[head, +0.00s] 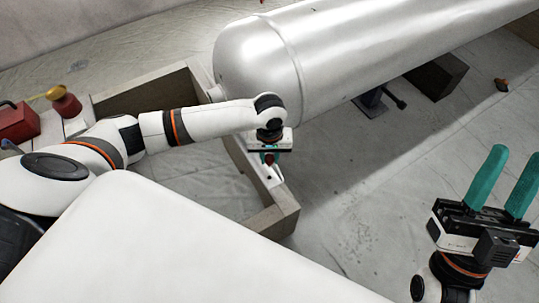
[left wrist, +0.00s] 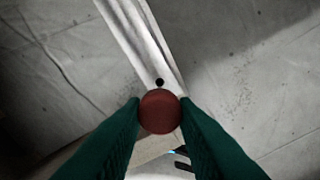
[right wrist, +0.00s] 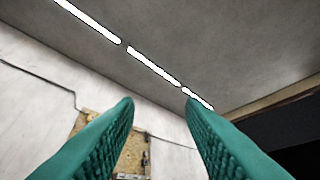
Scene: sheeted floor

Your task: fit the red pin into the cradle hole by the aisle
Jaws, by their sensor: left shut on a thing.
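The red pin (head: 269,158) is between the fingers of my left gripper (head: 268,160), above the near end of the cradle's side rail (head: 272,182). In the left wrist view the red pin (left wrist: 160,112) shows as a round red end, with a green finger pressed on each side. A small dark hole (left wrist: 159,82) shows in the pale metal strip (left wrist: 148,45) just beyond the pin. The pin's lower end is hidden, so I cannot tell whether it touches the strip. My right gripper (head: 506,178) is open and empty at the right, its fingers pointing up.
A large silver tank (head: 330,50) lies beyond my left gripper. The grey cradle frame (head: 280,218) stands on the sheeted floor. Red items (head: 65,103) sit at the far left. A dark block (head: 436,78) lies under the tank.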

